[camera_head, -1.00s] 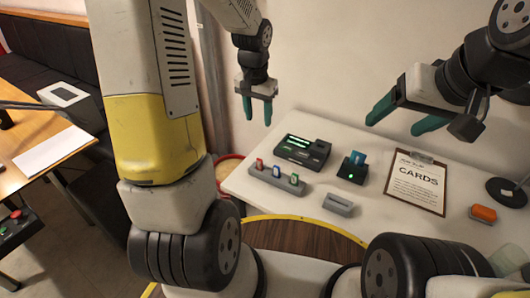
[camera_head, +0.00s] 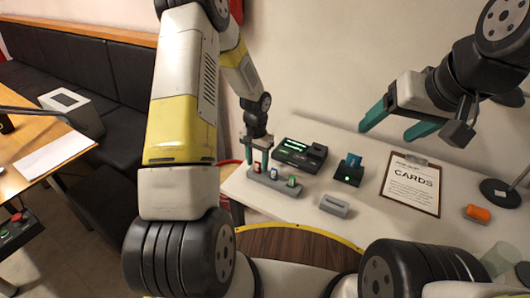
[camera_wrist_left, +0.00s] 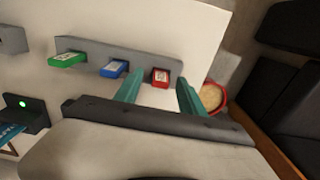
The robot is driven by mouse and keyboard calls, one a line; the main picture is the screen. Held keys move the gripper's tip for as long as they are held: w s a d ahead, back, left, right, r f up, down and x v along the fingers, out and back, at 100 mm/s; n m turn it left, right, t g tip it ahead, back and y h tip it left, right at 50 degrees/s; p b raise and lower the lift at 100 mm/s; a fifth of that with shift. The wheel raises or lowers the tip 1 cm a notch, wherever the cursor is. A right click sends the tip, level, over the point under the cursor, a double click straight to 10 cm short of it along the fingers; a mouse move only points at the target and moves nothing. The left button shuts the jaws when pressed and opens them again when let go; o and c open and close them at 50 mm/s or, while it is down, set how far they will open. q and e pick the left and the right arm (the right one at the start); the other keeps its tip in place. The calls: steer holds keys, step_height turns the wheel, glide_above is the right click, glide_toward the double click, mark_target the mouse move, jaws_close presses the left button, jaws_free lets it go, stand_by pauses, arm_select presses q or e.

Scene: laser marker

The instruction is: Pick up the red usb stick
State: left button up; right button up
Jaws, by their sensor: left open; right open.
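The red usb stick (camera_head: 257,167) stands in a grey holder (camera_head: 285,186) on the white table, at the holder's left end. The blue stick (camera_head: 275,172) and the green stick (camera_head: 291,181) stand in the same holder. In the left wrist view the red usb stick (camera_wrist_left: 161,77) shows between and just beyond the teal fingers of my left gripper (camera_wrist_left: 160,92). In the head view my left gripper (camera_head: 257,158) is open, pointing down close to the red stick; contact cannot be told. My right gripper (camera_head: 393,126) is open and empty above the table's back right.
A dark device with a green display (camera_head: 300,152) stands behind the holder. A black card reader with a blue card (camera_head: 349,170), a grey block (camera_head: 335,205), a cards clipboard (camera_head: 411,184) and an orange item (camera_head: 478,213) lie to the right.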

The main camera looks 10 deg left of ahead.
arm_select(q)
steer(key=shift+f, duration=0.4)
jaws_close()
steer(key=shift+r, duration=0.1)
steer(key=shift+r, duration=0.4)
steer(key=r, duration=0.2)
steer(key=shift+s+d+r, duration=0.1)
steer(key=shift+s+r, duration=0.25)
steer(key=shift+r, duration=0.05)
steer(key=s+d+r, duration=0.1)
steer(key=s+d, duration=0.3)
steer(key=s, duration=1)
steer(key=shift+s+d+r, duration=0.15)
steer(key=shift+s+d, duration=0.05)
steer(key=shift+s, duration=0.15)
